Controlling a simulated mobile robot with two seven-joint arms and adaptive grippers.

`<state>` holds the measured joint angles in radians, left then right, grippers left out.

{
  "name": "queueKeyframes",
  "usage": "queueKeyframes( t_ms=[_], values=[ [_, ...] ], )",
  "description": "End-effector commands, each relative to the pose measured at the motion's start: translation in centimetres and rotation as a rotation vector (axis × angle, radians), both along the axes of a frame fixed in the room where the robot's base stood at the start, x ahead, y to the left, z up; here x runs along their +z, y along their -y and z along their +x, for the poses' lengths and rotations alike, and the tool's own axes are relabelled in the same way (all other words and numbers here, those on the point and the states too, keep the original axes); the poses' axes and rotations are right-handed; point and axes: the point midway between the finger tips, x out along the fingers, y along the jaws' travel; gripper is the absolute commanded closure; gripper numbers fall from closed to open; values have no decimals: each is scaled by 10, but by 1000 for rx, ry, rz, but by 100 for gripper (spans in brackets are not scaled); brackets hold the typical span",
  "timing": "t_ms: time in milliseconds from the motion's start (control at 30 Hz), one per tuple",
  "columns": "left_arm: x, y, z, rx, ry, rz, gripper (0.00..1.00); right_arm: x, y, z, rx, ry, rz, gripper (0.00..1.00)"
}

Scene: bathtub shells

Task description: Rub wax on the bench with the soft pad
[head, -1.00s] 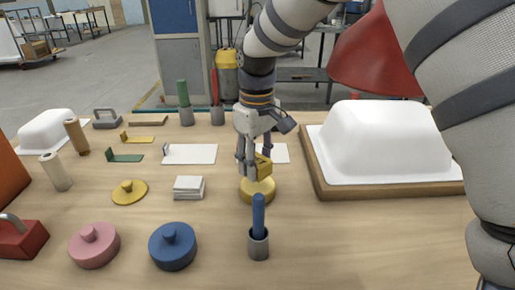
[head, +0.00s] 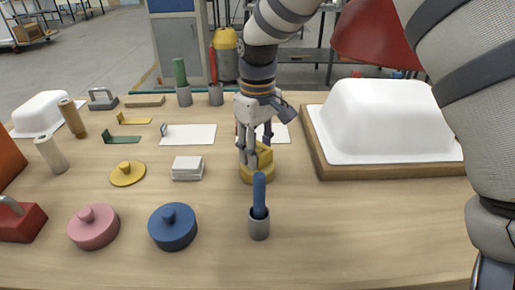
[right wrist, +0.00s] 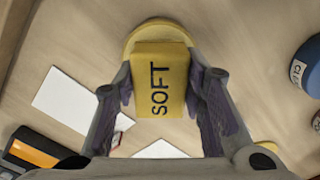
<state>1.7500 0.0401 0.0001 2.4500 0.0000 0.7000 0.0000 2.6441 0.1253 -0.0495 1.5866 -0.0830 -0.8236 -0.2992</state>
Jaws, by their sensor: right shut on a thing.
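The soft pad (head: 257,174) is a yellow disc with a yellow block handle marked SOFT. It is on or just above the middle of the wooden bench (head: 340,230); I cannot tell whether it touches. My right gripper (head: 255,157) comes down from above and is shut on the block handle. In the right wrist view the block (right wrist: 160,85) sits between both fingers, with the disc behind it. Blue (head: 172,226) and pink (head: 93,226) round lidded items stand at the front left. No wax shows plainly on the bench. My left gripper is out of view.
A grey holder with a blue stick (head: 259,205) stands close in front of the pad. A white shell (head: 385,118) on a wooden-edged base is at the right. A white stack (head: 187,168) and a yellow knobbed disc (head: 127,173) lie left.

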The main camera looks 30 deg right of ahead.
Motion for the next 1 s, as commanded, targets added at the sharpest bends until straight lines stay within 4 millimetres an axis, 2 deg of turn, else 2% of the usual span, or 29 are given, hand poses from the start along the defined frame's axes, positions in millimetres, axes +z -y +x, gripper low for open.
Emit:
queueKeyframes(
  t_ms=[1000],
  values=[
    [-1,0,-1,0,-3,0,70,-10,0,0,0,-1,0,85]
  ],
)
